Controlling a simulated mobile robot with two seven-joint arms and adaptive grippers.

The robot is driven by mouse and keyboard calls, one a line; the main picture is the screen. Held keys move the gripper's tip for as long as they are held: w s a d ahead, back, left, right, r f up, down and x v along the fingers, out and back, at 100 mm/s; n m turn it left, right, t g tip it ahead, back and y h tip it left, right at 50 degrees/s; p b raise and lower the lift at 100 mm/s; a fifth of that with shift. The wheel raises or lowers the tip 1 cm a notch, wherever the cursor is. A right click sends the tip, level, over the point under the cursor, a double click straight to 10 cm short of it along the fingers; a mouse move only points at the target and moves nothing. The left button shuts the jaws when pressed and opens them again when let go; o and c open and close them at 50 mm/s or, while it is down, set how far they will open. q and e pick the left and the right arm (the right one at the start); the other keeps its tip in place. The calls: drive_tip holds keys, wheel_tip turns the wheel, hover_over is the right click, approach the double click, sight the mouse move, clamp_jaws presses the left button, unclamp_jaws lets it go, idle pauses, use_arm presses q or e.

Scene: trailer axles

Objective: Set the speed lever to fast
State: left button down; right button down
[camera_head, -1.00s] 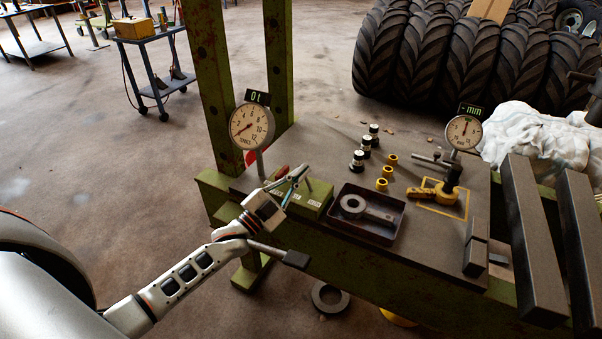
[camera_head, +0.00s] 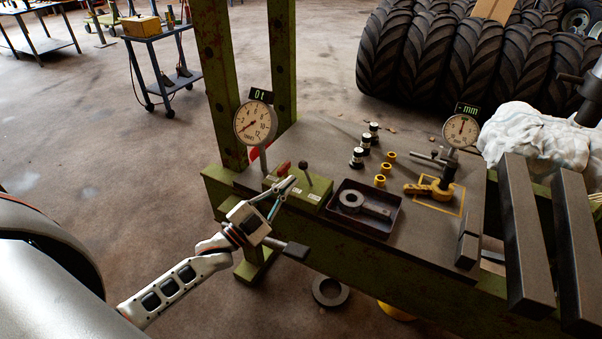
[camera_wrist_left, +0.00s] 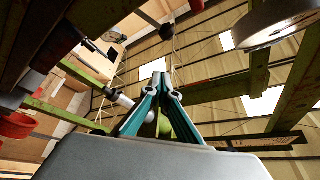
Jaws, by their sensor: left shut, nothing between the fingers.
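A green control box (camera_head: 312,203) with small pale labels on its front sits at the left front of the bench. Two levers stand on it: one with a red-orange handle (camera_head: 283,168) and one with a dark ball knob (camera_head: 303,167). I cannot tell which is the speed lever or read its setting. My left gripper (camera_head: 291,181) is shut and empty, its tips just in front of the box, close to the levers; contact is not clear. In the left wrist view its teal fingers (camera_wrist_left: 161,80) meet at the tips. My right gripper is not in view.
A dial gauge (camera_head: 254,123) reading "0 t" stands behind the box. A dark tray (camera_head: 394,229) holding metal parts lies right of it. Green press uprights (camera_head: 221,80) rise at the left. Yellow rings (camera_head: 385,168) and black-and-white cylinders (camera_head: 357,157) stand on the bench.

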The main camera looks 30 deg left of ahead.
use_arm(q)
drive_tip(key=shift+v, duration=0.9)
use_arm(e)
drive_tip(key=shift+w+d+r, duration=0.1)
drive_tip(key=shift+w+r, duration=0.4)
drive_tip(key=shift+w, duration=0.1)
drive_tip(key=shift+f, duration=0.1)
